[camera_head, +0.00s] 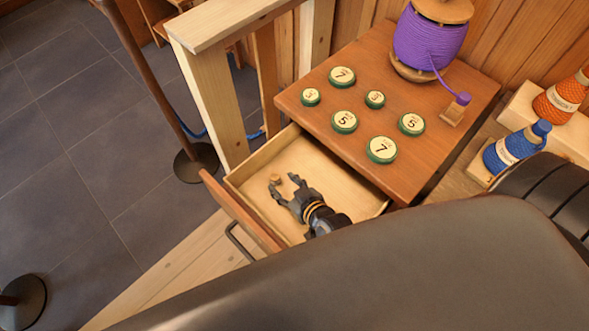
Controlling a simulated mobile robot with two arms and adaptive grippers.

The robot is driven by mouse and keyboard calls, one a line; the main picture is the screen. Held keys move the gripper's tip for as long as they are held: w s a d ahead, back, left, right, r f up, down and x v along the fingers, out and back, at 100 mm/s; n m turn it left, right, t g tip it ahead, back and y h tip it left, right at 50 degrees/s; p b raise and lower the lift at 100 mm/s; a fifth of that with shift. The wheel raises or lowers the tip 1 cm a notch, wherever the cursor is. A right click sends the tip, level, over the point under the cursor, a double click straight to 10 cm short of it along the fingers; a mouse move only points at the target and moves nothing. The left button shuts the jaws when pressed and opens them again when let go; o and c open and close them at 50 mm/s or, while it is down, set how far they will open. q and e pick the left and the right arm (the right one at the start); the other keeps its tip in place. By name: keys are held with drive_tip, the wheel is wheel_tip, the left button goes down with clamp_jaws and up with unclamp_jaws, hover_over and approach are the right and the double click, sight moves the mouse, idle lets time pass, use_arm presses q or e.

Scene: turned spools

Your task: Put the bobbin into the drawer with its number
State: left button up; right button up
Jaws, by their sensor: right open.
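The drawer (264,153) is pulled open from the wooden cabinet (440,165). My right gripper (284,181) is inside it, low over its floor, with its fingers apart. A small tan piece (275,177), perhaps the bobbin, is at the fingertips; it is too small to tell, and I see no number on it. A smaller purple bobbin (462,99) sits on a wooden block on the cabinet top, with a purple thread running to the big purple spool (430,40). The drawer's front shows no readable number from here. My left gripper is not in view.
Several green-rimmed number discs, some reading 7 (381,149) and 5 (411,124), lie on the cabinet top. Orange (561,98) and blue (516,148) thread cones stand at the right. A wooden post (212,95) rises beside the drawer. A dark large shape covers the foreground.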

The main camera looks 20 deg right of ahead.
drive_tip(key=v, duration=0.6)
idle(0.4)
